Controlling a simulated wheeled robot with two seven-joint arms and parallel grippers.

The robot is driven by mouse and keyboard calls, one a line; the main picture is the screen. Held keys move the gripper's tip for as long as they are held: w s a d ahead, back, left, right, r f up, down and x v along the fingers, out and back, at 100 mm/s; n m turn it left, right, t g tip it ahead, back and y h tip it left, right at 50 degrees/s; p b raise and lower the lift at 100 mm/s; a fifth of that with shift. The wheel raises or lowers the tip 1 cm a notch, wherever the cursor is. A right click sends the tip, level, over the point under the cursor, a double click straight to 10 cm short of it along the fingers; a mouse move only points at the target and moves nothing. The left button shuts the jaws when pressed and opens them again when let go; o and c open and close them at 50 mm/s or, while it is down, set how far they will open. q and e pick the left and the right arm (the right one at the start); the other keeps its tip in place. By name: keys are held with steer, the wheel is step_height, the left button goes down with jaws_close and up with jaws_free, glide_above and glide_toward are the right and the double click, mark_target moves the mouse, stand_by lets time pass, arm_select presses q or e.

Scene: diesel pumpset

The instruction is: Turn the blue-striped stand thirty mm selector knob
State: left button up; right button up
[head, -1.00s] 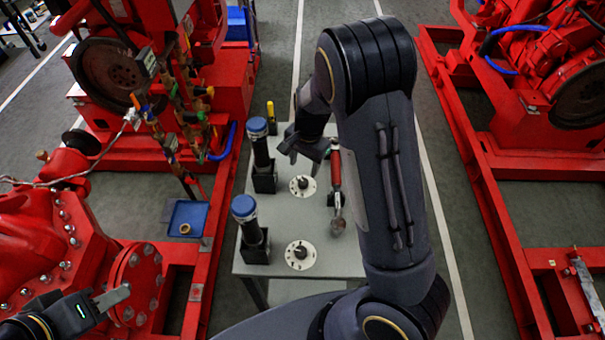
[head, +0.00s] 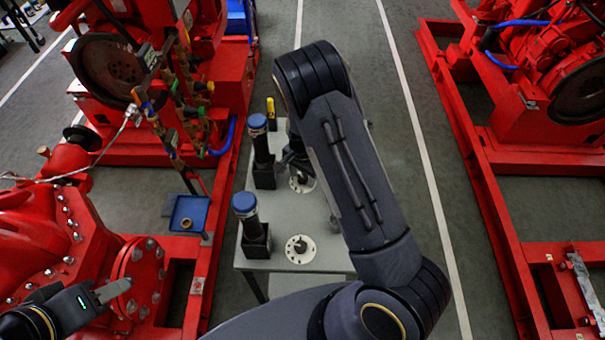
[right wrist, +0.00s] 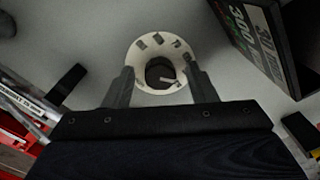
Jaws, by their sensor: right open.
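Two round white dials with dark selector knobs sit on the grey table. The far knob (head: 301,180) is partly hidden by my right gripper (head: 294,158); the near knob (head: 300,248) is in clear view. In the right wrist view, a dark knob (right wrist: 160,72) on its white dial (right wrist: 136,54) shows between the two fingertips of my right gripper (right wrist: 158,70), which is open. Finger contact with the knob cannot be told. No blue stripe is clear on either stand. My left gripper (head: 112,291) is at lower left, away from the table; its opening is unclear.
Black stands with blue-capped cylinders, one far (head: 262,150) and one near (head: 252,222), stand left of the dials. A black block with white numbers (right wrist: 255,40) is close to the right finger. Red pump machinery (head: 60,240) flanks the table (head: 270,283).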

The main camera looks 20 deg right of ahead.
steer(key=c, duration=1)
steer(key=shift+f+n+b, duration=0.1)
steer(key=shift+n+b, duration=1.1)
steer(key=shift+n, duration=0.3)
steer(key=shift+n+b, duration=1.05)
steer(key=shift+n, duration=0.85)
steer(key=o, duration=1)
